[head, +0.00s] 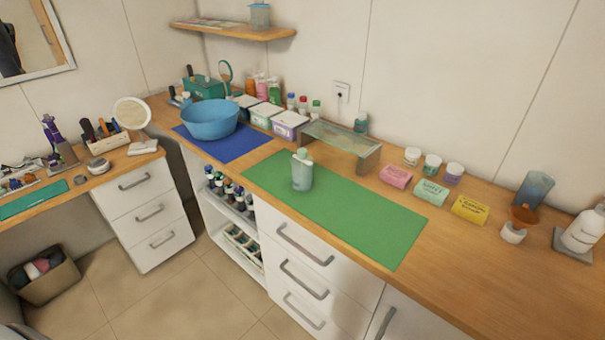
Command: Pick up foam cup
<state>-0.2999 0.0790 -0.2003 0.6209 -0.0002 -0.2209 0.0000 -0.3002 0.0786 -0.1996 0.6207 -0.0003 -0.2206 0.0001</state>
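No thing here is plainly a foam cup, and I cannot tell which one it is. A dark blue-grey translucent tumbler (534,188) stands upright at the right of the wooden counter. In front of it, a small brown bowl-shaped cup (523,216) sits over a white jar-like piece (513,233). A pale grey-green bottle (302,172) with a pump-like top stands upright on the green mat (365,222). Neither of my grippers shows in this view.
A blue basin (210,119) stands on a blue mat (244,146). A low glass-topped stand (342,140) is behind the green mat. Small colored boxes (431,191) and jars line the back. A white bottle (584,229) stands far right. The counter's front right is clear.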

